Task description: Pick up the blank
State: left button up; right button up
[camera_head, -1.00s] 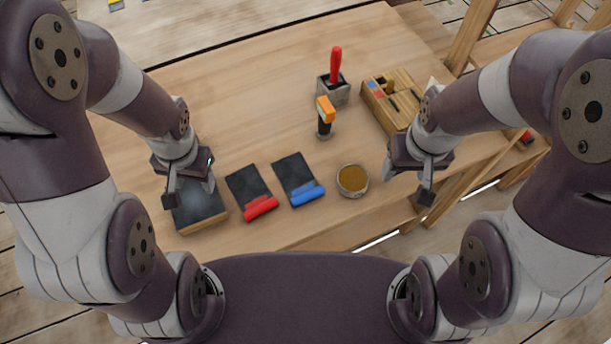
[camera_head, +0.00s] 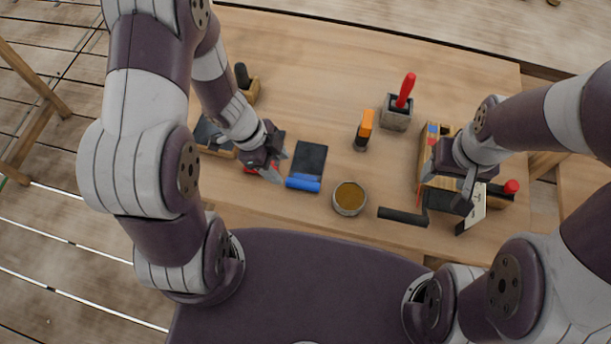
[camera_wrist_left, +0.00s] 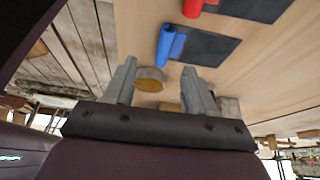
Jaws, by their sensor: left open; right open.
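I cannot tell for sure which thing is the blank. An orange-topped upright piece (camera_head: 365,125) with a dark lower part stands mid-table. A grey block (camera_head: 396,113) with a red-handled tool (camera_head: 406,88) upright in it stands to its right. My left gripper (camera_head: 278,166) is open and empty, above the red roll (camera_head: 250,168), which it partly hides. Its two fingers (camera_wrist_left: 160,88) show spread in the left wrist view.
A dark mat with a blue roll (camera_head: 303,183) lies right of my left gripper. A round tin (camera_head: 349,198) with brown contents stands near the front edge. A black-handled tool (camera_head: 403,216) and a white tag (camera_head: 472,212) lie at right. The table's back middle (camera_head: 320,60) is clear.

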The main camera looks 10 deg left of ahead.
aim_at(302, 182)
pick_arm(q)
jog(key=d+f, duration=0.1)
jog(key=d+f+b, duration=0.1)
jog(key=f, duration=0.1)
jog(key=d+f, duration=0.1)
jog(key=f, duration=0.1)
jog(key=shift+w+d+b, duration=0.25)
jog(key=shift+d+b, duration=0.05)
jog(key=shift+d, duration=0.1)
jog(key=b+x, duration=0.1)
jog(key=x, duration=0.2)
jog(key=shift+w+a, duration=0.15)
jog(key=shift+w+f, duration=0.1)
jog(key=shift+f, duration=0.1)
jog(key=shift+d, duration=0.2)
pick_arm(e)
jog(key=f, duration=0.2)
jog(key=d+f, duration=0.1)
jog(key=shift+f, duration=0.35)
pick_arm(q)
jog(key=shift+d, duration=0.1)
jog(key=shift+c, duration=1.3)
grip_shut()
